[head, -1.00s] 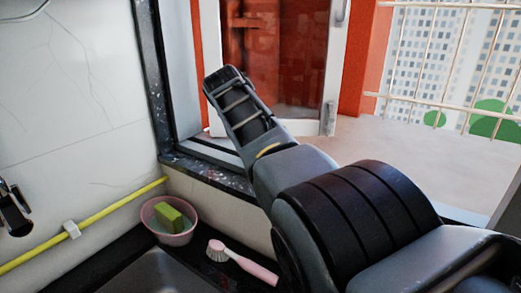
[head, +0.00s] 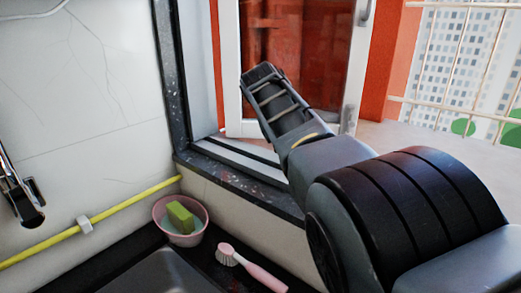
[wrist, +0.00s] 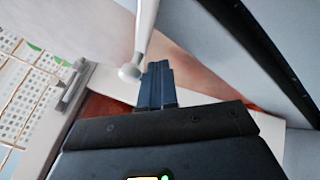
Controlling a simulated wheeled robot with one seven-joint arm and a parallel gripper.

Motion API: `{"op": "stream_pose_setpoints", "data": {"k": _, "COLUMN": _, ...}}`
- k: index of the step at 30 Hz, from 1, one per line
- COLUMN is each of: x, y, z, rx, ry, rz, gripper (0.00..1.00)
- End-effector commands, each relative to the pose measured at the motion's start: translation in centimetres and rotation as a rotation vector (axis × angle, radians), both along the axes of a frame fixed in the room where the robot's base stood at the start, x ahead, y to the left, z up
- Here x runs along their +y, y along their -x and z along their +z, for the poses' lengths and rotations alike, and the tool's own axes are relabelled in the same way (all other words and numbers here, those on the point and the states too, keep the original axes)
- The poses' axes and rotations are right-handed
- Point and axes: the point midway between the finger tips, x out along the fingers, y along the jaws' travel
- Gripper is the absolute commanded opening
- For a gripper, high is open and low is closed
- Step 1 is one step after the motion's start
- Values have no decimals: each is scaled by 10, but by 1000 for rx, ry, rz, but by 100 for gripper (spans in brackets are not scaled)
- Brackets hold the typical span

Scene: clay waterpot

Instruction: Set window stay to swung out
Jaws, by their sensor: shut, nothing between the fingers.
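A pale rod with a round knob (wrist: 130,72) at its end, which looks like the window stay, comes down from the top of the wrist view. My gripper (wrist: 157,70) is shut, and its dark blue fingers are just right of the knob. Whether they touch it I cannot tell. In the head view the end of my arm hides the fingertips, and I cannot make out the stay. The white-framed window sash (head: 230,70) stands open over the outer ledge; its frame also shows in the wrist view (wrist: 40,135).
The dark speckled window frame (head: 178,110) and sill lie left of and below my arm. A pink bowl (head: 160,212) with a green sponge (head: 180,217), a pink brush (head: 250,268) and a sink (head: 155,275) are below. A railing (head: 440,110) stands outside.

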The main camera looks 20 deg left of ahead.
Motion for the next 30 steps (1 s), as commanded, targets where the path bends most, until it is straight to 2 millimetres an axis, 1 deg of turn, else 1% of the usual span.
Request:
{"op": "stream_pose_setpoints", "data": {"k": 3, "x": -6, "y": -2, "z": 1, "rx": 0, "ry": 1, "rz": -2, "gripper": 0}}
{"op": "stream_pose_setpoints", "data": {"k": 9, "x": -11, "y": -3, "z": 0, "rx": 0, "ry": 1, "rz": -2, "gripper": 0}}
{"op": "stream_pose_setpoints", "data": {"k": 30, "x": -13, "y": -3, "z": 1, "rx": 1, "ry": 3, "rz": -3, "gripper": 0}}
